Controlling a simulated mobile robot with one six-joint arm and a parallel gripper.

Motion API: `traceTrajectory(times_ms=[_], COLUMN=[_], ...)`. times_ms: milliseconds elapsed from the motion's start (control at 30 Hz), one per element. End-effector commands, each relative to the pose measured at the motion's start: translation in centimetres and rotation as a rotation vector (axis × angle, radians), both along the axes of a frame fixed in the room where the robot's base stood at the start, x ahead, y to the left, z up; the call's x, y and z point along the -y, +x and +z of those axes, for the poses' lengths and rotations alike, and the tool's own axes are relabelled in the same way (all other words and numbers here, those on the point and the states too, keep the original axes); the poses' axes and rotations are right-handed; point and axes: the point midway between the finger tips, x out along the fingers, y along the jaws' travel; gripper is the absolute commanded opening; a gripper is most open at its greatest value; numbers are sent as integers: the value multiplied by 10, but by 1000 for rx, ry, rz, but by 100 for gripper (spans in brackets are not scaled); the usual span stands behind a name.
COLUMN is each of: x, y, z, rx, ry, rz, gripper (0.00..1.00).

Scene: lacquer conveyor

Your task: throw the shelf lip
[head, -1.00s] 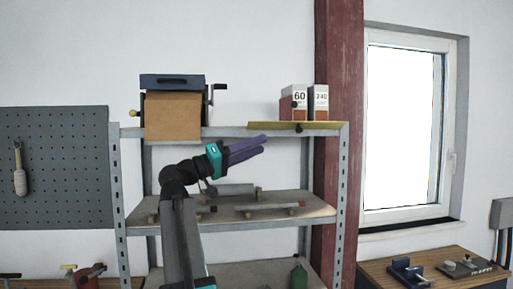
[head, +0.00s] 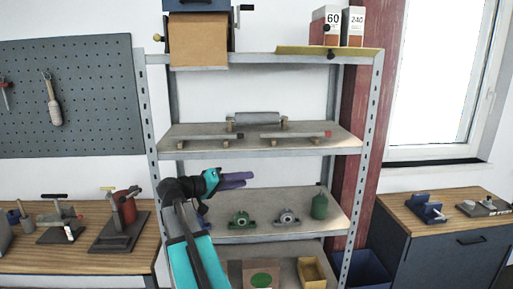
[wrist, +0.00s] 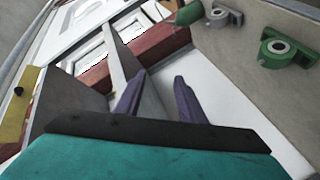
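The shelf lip appears to be the yellow strip (head: 300,50) along the right part of the top shelf's front edge, below two boxes. It has a black knob (head: 331,55). It also shows at the left edge of the wrist view (wrist: 11,122). My gripper (head: 243,180) is well below and left of the lip, between the second and third shelf boards in the picture. Its two purple fingers (wrist: 156,92) are apart with nothing between them. It does not touch the lip.
Boxes marked 60 and 240 (head: 325,25) stand behind the lip. The second shelf holds a grey roller (head: 256,118) and bars. A dark red post (head: 354,110) stands at right.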

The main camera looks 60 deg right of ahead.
Motion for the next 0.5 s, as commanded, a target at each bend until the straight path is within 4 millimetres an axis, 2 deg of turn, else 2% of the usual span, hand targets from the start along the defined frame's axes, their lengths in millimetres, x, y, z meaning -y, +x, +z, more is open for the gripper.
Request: traceTrajectory(times_ms=[33, 200, 500], x=[-7, -31, -92], y=[8, 34, 59], z=[-25, -102, -238], rx=[-19, -73, -175], ry=[39, 175, 418], rz=[25, 103, 231], gripper=[36, 36, 36])
